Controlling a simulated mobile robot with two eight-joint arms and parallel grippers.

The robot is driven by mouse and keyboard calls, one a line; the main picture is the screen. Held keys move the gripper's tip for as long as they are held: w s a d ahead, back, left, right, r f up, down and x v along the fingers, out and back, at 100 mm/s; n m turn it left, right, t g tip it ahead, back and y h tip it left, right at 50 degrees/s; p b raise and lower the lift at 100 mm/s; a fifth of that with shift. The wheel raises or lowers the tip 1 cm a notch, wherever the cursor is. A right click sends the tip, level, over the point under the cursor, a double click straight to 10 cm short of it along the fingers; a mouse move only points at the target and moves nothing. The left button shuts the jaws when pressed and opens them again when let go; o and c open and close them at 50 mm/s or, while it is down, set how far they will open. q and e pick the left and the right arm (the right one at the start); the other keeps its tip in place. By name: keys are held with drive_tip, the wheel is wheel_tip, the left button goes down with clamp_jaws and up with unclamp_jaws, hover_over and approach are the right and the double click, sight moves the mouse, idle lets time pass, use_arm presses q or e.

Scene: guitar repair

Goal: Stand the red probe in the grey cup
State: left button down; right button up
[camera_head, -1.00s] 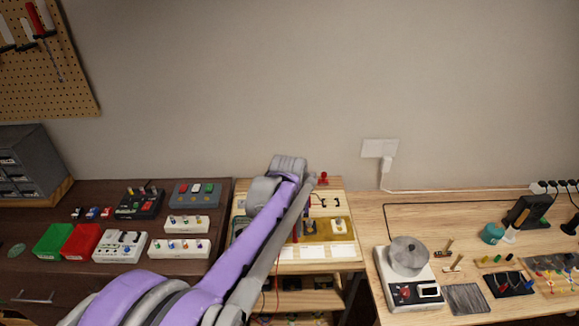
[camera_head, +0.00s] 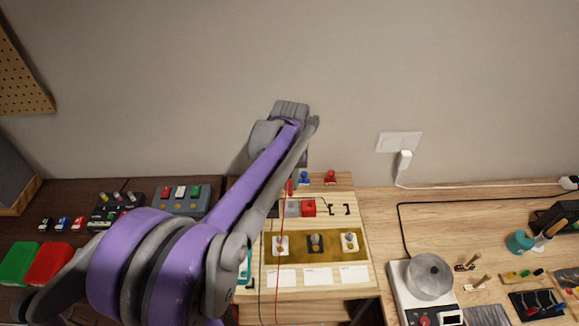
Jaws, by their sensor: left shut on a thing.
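My left arm reaches from the lower left to the back of the pale wooden board. My left gripper (camera_head: 301,162) is mostly hidden behind its own wrist and points down. It is shut on the red probe (camera_head: 290,187), of which only a short red part shows, with a thin red lead hanging down towards the front. The grey cup (camera_head: 292,208) appears as a small grey block beside a red one, just below the probe in the picture. I cannot tell whether the probe touches the cup or is above it. My right gripper is not in view.
A blue knob (camera_head: 304,178) and a red knob (camera_head: 330,177) stand at the board's back edge. A brass plate (camera_head: 332,245) with several switches lies in front. A scale-like device with a round metal pot (camera_head: 429,275) stands to the right. Pedals and boxes lie left.

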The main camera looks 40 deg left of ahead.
sight(290, 194)
use_arm(q)
drive_tip(key=shift+w+a, duration=0.15)
drive_tip(key=shift+w, duration=0.05)
drive_tip(key=shift+s+f+b, duration=0.2)
drive_tip(key=shift+f+b, duration=0.2)
drive_tip(key=shift+f, duration=0.35)
drive_tip(key=shift+f+b, duration=0.5)
drive_tip(key=shift+f, duration=0.65)
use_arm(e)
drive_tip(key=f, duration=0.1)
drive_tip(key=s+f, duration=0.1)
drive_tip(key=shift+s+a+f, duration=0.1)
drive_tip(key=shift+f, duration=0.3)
use_arm(q)
drive_tip(key=shift+w, duration=0.1)
drive_tip(key=shift+f, duration=0.1)
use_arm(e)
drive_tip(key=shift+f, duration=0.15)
use_arm(q)
drive_tip(key=shift+f+b, duration=0.3)
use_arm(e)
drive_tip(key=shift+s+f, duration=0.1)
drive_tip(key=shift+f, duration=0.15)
